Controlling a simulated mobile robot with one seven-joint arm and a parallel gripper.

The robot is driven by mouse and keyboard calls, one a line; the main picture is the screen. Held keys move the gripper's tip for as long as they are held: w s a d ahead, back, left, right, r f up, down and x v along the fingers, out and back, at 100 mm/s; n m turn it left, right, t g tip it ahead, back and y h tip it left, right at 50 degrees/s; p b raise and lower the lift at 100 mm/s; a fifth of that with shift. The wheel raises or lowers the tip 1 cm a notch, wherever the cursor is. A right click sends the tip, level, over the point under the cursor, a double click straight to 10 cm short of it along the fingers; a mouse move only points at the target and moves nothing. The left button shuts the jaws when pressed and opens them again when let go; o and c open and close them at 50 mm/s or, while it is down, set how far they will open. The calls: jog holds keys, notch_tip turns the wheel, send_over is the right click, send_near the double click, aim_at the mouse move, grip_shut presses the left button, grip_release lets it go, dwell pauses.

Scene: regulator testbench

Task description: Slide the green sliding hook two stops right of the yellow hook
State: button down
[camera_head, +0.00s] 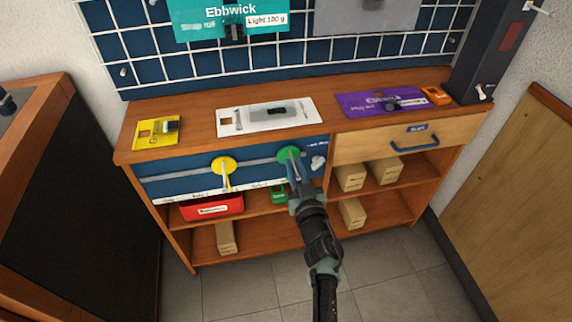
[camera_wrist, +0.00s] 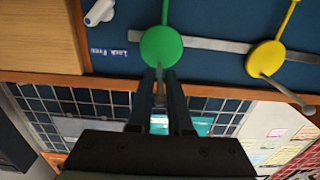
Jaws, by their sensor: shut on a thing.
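The green sliding hook (camera_head: 289,153) is a round green disc on a grey rail (camera_head: 258,162) across a blue panel. The yellow hook (camera_head: 224,165) sits on the same rail, to its left, with a metal peg sticking out. My gripper (camera_head: 293,174) is in front of the green hook and shut on its peg. In the wrist view the green disc (camera_wrist: 161,46) lies just beyond my gripper's fingertips (camera_wrist: 159,82), the peg between them. The yellow disc (camera_wrist: 266,60) shows to the right there. The stop markings below the rail are partly hidden by my arm.
A white knob (camera_head: 318,162) sits right of the green hook, beside "Lock Free" lettering in the wrist view. A drawer with a blue handle (camera_head: 415,143) is further right. Packages lie on the bench top (camera_head: 200,112).

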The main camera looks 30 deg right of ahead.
jog(key=shift+s+d, duration=0.1)
jog(key=shift+d, duration=0.2)
jog(key=c, duration=0.8)
grip_release()
jog(key=shift+c, duration=0.2)
jog(key=shift+s+a, duration=0.15)
jog(key=shift+s, duration=0.1)
jog(key=p+v, duration=0.5)
jog(key=v, duration=0.7)
jog(key=shift+s, duration=0.25)
